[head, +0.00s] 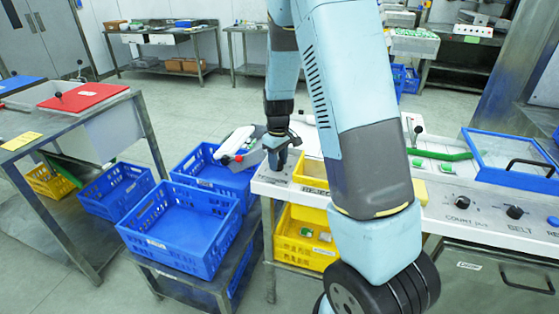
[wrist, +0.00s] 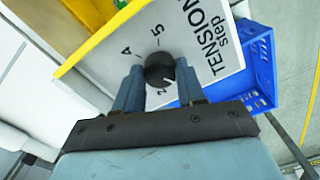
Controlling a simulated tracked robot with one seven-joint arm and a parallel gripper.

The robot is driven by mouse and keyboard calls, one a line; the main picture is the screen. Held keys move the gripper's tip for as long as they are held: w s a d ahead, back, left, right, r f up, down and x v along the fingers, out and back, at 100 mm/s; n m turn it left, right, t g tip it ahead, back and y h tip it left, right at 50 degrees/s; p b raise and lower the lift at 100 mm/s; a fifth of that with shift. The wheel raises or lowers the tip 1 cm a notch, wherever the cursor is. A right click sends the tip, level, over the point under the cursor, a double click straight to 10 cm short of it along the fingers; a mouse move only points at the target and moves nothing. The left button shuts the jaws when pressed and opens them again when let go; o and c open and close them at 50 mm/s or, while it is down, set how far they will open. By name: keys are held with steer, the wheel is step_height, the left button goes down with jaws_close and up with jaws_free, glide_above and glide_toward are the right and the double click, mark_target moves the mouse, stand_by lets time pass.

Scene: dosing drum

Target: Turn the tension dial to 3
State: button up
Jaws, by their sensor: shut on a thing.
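The tension dial (wrist: 160,70) is a small round black knob on a white panel marked "TENSION step" in the wrist view. A "5" and what looks like a "4" show above it. A white mark on the knob points down, slightly right, toward a figure partly hidden near the fingers. My gripper (wrist: 160,75) is shut on the dial, one blue-grey finger on each side. In the head view my gripper (head: 281,152) is at the left end of the white bench top (head: 300,190); the dial itself is hidden there.
Count (head: 462,200) and belt (head: 515,212) knobs stand further right on the bench. A yellow bin (head: 313,172) is close right of my gripper. Blue crates (head: 180,222) stand lower left. A blue-framed lid (head: 510,160) lies at the right. Open floor lies behind.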

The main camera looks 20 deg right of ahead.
steer(key=m, duration=0.5)
steer(key=shift+m, duration=0.4)
steer(key=m, duration=1.1)
steer(key=shift+m, duration=0.3)
steer(key=m, duration=0.6)
steer(key=shift+d+m, duration=0.1)
steer(key=shift+m, duration=0.2)
steer(key=o, duration=1)
steer(key=shift+o, duration=0.2)
